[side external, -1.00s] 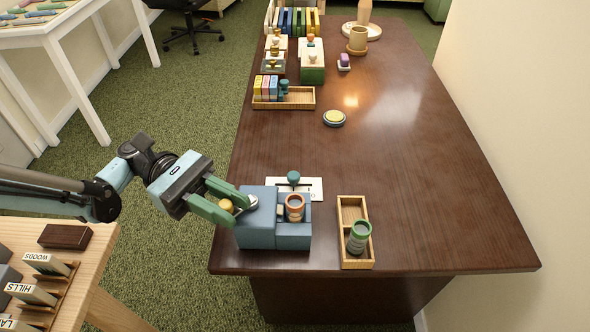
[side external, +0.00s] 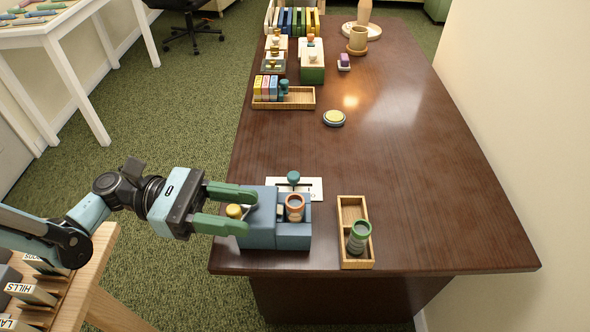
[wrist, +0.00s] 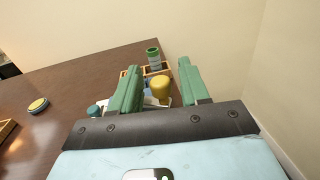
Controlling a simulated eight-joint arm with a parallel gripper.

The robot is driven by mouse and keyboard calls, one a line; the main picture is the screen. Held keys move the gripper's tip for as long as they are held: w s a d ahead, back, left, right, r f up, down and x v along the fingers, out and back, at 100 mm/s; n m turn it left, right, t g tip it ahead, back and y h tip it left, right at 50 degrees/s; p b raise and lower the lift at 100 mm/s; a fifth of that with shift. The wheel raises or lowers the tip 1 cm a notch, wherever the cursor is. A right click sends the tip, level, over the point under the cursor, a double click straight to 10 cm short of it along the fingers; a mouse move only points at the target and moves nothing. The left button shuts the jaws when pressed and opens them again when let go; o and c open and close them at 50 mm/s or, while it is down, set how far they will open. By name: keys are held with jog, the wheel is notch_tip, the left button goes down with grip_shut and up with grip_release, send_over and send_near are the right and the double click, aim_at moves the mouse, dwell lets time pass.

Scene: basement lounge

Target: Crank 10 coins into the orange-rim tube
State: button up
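The blue coin machine (side external: 257,234) sits at the table's near left edge. The orange-rim tube (side external: 295,208) stands upright in its right part; any coins inside cannot be made out. The yellow crank knob (side external: 234,211) is on the machine's left side. It also shows in the wrist view (wrist: 160,89). My gripper (side external: 240,211) is open, with one green finger on each side of the knob. In the wrist view (wrist: 157,82) gaps show between the knob and both fingers. The crank arm behind the knob is mostly hidden.
A wooden tray (side external: 345,230) right of the machine holds a green-rim tube (side external: 358,238). A white card with a teal knob (side external: 294,178) lies behind the machine. A round yellow-topped disc (side external: 334,118) sits farther back. The table's middle and right are clear.

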jog(key=w+a, duration=0.1)
jog(key=a, duration=1.1)
jog(key=shift+w, duration=0.35)
jog(key=shift+o, duration=0.3)
jog(key=d, duration=0.4)
jog(key=s+d, duration=0.1)
jog(key=d, duration=0.4)
jog(key=s+d, duration=0.1)
jog(key=d, duration=0.4)
jog(key=shift+f, duration=0.25)
grip_shut()
